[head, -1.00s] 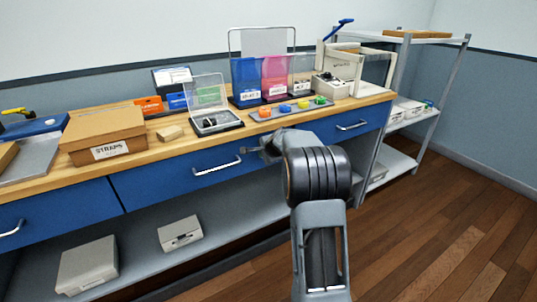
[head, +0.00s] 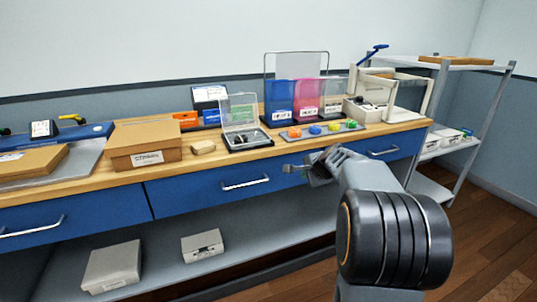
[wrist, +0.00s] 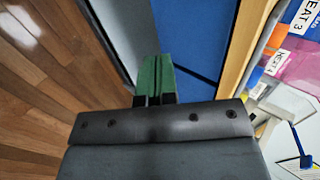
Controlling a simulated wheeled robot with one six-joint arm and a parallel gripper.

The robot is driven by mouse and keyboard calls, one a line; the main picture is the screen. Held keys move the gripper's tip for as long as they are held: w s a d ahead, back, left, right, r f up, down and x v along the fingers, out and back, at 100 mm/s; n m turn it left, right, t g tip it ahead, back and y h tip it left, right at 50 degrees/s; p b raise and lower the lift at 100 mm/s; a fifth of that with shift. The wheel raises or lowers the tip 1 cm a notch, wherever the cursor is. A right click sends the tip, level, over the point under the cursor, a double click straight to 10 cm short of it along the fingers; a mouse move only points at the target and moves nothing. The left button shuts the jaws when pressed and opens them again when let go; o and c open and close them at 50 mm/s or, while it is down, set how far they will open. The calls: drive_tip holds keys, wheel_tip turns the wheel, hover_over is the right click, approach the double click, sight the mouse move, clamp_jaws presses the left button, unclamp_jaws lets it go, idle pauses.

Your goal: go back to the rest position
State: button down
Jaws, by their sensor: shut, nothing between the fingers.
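My gripper (head: 296,169) is in front of the workbench's blue drawer fronts, below the wooden top's front edge, in the head view. In the wrist view its green fingertips (wrist: 155,78) are pressed together with nothing between them. A blue drawer front (wrist: 190,35) shows beyond them. My arm reaches in from the lower right of the head view, apart from the things on the bench.
A cardboard box (head: 145,145), a clear-lidded case (head: 243,130), a tray of coloured pieces (head: 322,130) and blue and pink bins (head: 308,95) stand on the bench (head: 85,190). A metal shelf rack (head: 490,105) stands right. Wooden floor is free at lower right.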

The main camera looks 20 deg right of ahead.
drive_tip(key=shift+s, duration=0.1)
drive_tip(key=s+a+r+n+g+p, duration=0.1)
drive_tip(key=s+a+n+g+p, duration=0.4)
drive_tip(key=s+a+n+p, duration=0.6)
drive_tip(key=s+a+r+n+p, duration=0.3)
drive_tip(key=s+a+r+p, duration=0.1)
drive_tip(key=s+r+p, duration=0.2)
drive_tip(key=s+a+r+n+p, duration=0.4)
drive_tip(key=s+r, duration=0.3)
drive_tip(key=r, duration=0.2)
drive_tip(key=shift+a+r+g+p, duration=0.35)
drive_tip(key=shift+a+p, duration=0.3)
drive_tip(key=shift+p, duration=0.25)
